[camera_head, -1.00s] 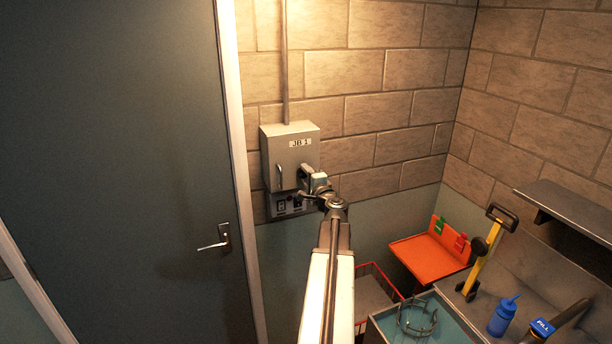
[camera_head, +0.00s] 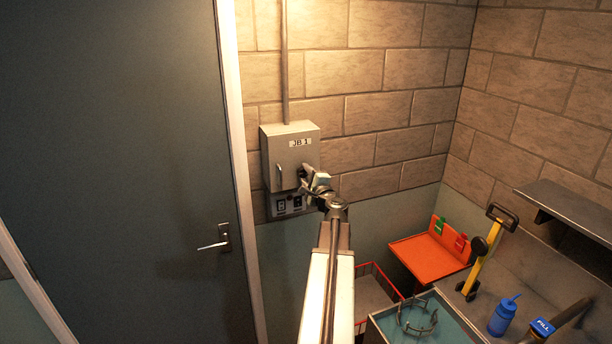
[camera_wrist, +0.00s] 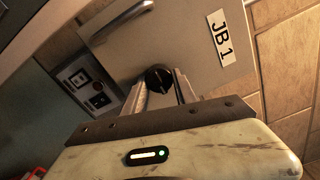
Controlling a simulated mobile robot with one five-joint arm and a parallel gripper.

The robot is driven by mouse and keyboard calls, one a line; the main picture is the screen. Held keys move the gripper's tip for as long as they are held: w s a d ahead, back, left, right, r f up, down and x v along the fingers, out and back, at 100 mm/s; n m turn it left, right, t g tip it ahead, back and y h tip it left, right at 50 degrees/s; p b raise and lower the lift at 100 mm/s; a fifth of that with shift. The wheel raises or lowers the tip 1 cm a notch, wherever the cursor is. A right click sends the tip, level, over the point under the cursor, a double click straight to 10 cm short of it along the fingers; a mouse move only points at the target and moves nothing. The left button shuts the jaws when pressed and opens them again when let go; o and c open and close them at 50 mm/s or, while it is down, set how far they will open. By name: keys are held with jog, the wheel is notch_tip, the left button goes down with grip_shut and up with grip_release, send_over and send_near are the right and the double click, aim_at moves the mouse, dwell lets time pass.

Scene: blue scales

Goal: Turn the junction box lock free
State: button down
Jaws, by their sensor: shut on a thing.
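The junction box (camera_head: 289,150) is a grey metal case marked JB 1, fixed to the brick wall right of the door. Its lock (camera_wrist: 158,77) is a round black knob on the box's front, seen in the wrist view between my gripper's two fingers. My gripper (camera_head: 306,172) reaches the right side of the box front, and in the wrist view my gripper (camera_wrist: 161,88) is shut on the lock. The box's bar handle (camera_wrist: 123,22) shows left of the lock. In the head view my gripper largely hides the lock.
A panel with two switches (camera_head: 290,204) sits under the box. A grey door (camera_head: 120,160) with a lever handle stands left. An orange tray (camera_head: 428,258), a red wire basket (camera_head: 372,268), and a bench with a blue bottle (camera_head: 503,316) stand lower right.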

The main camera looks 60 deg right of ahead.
jog(key=c, duration=1)
grip_release()
jog(key=v, duration=0.7)
jog(key=shift+s+a, duration=0.2)
jog(key=shift+s, duration=0.15)
